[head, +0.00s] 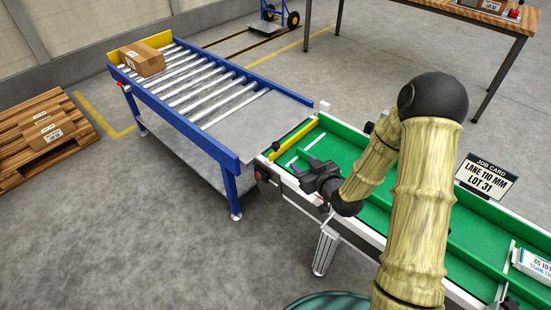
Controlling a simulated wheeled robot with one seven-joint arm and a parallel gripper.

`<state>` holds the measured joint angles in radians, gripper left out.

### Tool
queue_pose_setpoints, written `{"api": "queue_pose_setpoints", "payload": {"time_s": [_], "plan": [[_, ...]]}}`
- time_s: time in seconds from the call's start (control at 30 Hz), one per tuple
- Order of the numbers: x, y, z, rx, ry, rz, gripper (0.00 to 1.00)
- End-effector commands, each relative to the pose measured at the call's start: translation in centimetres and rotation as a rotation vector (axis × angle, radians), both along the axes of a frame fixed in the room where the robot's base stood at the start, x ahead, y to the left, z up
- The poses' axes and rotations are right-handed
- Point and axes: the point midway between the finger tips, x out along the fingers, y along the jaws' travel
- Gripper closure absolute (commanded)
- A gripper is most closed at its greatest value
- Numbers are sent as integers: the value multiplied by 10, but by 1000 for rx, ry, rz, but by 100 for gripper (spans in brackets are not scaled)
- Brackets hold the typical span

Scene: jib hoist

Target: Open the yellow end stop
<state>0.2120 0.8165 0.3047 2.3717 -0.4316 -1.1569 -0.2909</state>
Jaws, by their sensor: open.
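A yellow bar (293,139) lies across the left end of the green conveyor belt (340,150), where it meets the roller table. It looks like the end stop, and it is closed across the belt's end. My gripper (301,168) is over the near side of the belt, to the right of and nearer than the bar. Its dark fingers point left toward the bar's near end, apart from it and empty. The jaws are open. How high the gripper is above the belt is hard to tell.
The blue-framed roller table (165,110) holds a cardboard box (142,59) near its yellow far-end plate. Farther right are a job card sign (486,177) and a white-blue pack (533,264). A pallet (40,135) stands left; open floor lies in front.

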Motion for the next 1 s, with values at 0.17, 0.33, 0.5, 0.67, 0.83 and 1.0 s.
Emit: {"api": "queue_pose_setpoints", "payload": {"time_s": [0.17,0.33,0.5,0.67,0.83,1.0], "plan": [[6,11,-57,118,-132,6,52],[7,13,-74,198,-225,-6,52],[7,13,-75,225,-258,-12,52],[7,13,-73,226,-258,-12,52],[8,14,-73,224,-258,-12,52],[18,20,-74,223,-260,-10,52]]}}
